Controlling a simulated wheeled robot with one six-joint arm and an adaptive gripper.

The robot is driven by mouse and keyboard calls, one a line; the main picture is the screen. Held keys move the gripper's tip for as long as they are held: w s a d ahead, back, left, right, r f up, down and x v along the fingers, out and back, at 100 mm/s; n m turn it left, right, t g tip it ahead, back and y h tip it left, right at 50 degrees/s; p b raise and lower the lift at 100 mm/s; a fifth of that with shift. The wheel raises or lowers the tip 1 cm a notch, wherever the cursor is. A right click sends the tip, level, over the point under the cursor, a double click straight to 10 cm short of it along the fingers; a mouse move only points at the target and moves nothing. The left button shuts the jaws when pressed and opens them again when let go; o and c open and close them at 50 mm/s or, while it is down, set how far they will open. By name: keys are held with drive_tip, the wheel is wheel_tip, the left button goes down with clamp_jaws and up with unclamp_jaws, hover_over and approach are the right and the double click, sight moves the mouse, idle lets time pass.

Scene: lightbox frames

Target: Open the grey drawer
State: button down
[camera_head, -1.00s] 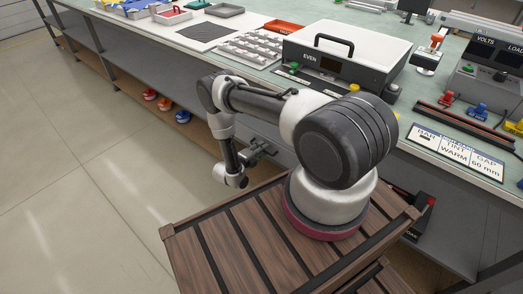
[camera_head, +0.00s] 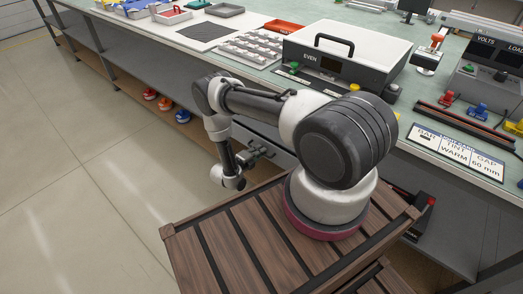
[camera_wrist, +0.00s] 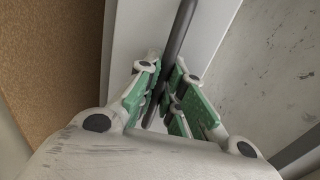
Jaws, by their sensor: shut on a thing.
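The grey drawer (camera_head: 268,132) is under the bench top, behind my arm, and much of it is hidden. A light grey panel, which looks like its front (camera_wrist: 130,35), fills the upper middle of the wrist view. A dark bar handle (camera_wrist: 181,32) runs along it. My gripper (camera_wrist: 163,85) has its green-padded fingers closed around this bar. In the head view my gripper (camera_head: 252,154) is at the bench's front side, low beside the wooden platform. I cannot tell exactly how far out the drawer stands.
The bench top (camera_head: 205,50) carries a white and black box marked EVEN (camera_head: 345,55), trays and other devices. A brown lower shelf (camera_head: 135,95) holds red and blue items. Open floor (camera_head: 80,190) lies to the left. My wooden platform (camera_head: 225,245) is close by.

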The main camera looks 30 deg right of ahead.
drive_tip(key=f+v, duration=0.2)
drive_tip(key=v, duration=0.7)
drive_tip(key=f+v, duration=0.1)
drive_tip(key=v, duration=0.8)
drive_tip(key=shift+a+f, duration=0.45)
drive_tip(key=shift+s, duration=0.15)
drive_tip(key=c, duration=1.5)
unclamp_jaws()
drive_tip(key=v, duration=1.2)
